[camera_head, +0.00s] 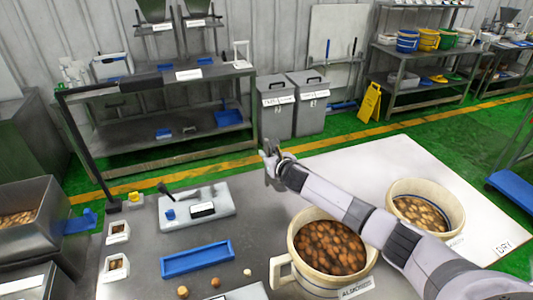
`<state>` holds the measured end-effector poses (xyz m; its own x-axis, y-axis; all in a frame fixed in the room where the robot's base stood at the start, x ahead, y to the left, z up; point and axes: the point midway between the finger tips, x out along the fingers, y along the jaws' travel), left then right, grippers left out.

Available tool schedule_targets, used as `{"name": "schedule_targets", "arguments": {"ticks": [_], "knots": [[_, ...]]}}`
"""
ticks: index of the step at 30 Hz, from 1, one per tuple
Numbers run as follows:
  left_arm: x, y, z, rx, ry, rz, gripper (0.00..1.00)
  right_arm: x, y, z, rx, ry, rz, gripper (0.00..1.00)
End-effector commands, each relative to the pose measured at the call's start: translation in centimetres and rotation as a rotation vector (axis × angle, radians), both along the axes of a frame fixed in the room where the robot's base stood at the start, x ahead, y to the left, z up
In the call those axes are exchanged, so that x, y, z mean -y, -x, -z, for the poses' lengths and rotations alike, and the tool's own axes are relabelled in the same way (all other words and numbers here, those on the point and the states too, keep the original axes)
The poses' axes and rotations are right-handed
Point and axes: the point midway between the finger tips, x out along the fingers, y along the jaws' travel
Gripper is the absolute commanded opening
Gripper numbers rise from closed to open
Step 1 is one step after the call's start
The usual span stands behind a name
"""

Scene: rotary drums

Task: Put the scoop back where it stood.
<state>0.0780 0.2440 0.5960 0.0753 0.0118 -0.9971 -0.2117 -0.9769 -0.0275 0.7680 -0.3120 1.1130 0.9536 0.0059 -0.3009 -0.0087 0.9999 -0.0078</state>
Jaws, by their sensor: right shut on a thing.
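My right gripper (272,160) is at the end of the arm that reaches in from the lower right, over the far edge of the grey table. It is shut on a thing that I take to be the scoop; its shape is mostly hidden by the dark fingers. A blue scoop-shaped piece (80,221) is at the side of the steel bin at left; I cannot tell if it is a scoop or a holder. A dark-handled item (166,189) is at the pale tray-like unit (221,203). My left gripper is not in view.
A cream pot (293,238) of brown nuts stands below my right arm, another (458,207) right of it. A long blue tray (197,259), small sample boxes (118,233) and loose nuts lie on the table (255,225). A black post (85,150) rises at left.

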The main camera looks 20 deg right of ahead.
Motion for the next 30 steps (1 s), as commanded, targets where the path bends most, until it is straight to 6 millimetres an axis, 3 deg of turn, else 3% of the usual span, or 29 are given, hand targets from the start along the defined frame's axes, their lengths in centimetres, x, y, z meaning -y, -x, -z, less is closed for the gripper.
{"name": "schedule_targets", "arguments": {"ticks": [6, 13, 30], "knots": [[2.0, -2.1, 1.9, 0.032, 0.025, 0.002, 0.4, -0.1, 0.0, 2.6, 0.001, 0.0, -0.001, 0.0], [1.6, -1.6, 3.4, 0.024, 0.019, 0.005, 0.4, 0.0, 0.0, 4.5, 0.001, -0.001, 0.0, 0.0], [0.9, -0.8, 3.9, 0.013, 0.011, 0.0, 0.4, -0.1, 0.0, 5.3, 0.002, 0.0, -0.001, 0.0]]}}
